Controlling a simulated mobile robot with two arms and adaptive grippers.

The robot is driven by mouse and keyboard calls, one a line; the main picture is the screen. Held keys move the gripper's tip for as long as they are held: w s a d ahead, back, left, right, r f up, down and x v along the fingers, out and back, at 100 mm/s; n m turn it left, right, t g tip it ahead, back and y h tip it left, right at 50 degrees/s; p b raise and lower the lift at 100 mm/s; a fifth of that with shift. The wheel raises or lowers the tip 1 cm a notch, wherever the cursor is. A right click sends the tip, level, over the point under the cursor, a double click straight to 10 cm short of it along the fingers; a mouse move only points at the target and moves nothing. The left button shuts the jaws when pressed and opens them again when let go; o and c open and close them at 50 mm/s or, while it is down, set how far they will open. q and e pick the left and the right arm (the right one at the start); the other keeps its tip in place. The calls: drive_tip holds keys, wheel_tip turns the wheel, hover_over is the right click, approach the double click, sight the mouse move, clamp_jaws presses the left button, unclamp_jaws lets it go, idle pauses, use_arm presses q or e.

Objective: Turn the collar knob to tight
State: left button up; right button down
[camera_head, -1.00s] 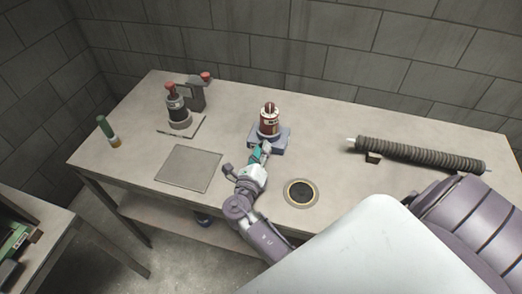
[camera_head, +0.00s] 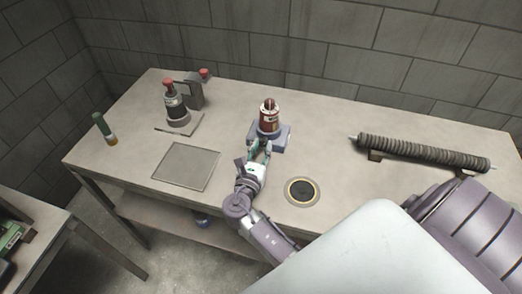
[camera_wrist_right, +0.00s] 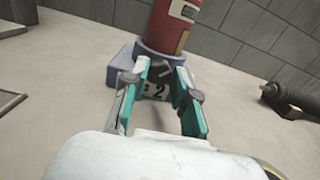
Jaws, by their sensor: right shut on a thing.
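A dark red cylinder (camera_head: 269,118) with a metal top and a pale label stands upright on a blue-grey base block (camera_head: 283,135) near the middle of the bench. The wrist view shows the cylinder's lower part (camera_wrist_right: 168,25), a grey collar (camera_wrist_right: 150,54) under it, and a marked plate with a "2" (camera_wrist_right: 158,90) on the base. My right gripper (camera_head: 261,148) is at the near side of the base. In the wrist view its teal fingers (camera_wrist_right: 161,68) are shut on the collar knob, which they mostly hide. My left gripper is out of view.
A ribbed dark tube (camera_head: 422,151) lies on supports at the right. A round ring plate (camera_head: 302,191) and a flat square plate (camera_head: 187,166) lie near the front.

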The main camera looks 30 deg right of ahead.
drive_tip(key=m+b, duration=0.1)
drive_tip(key=m, duration=0.1)
drive_tip(key=m+b, duration=0.1)
drive_tip(key=m, duration=0.1)
drive_tip(key=shift+f+m, duration=0.2)
drive_tip(key=shift+m, duration=0.1)
drive_tip(key=shift+r+m+b, duration=0.1)
drive_tip(key=shift+m+b, duration=1.55)
drive_tip(key=shift+m, duration=0.65)
drive_tip(key=shift+r, duration=0.1)
drive_tip(key=c, duration=0.9)
unclamp_jaws()
drive_tip(key=shift+s, duration=0.15)
drive_tip(key=v, duration=1.2)
drive_tip(key=shift+d, duration=0.1)
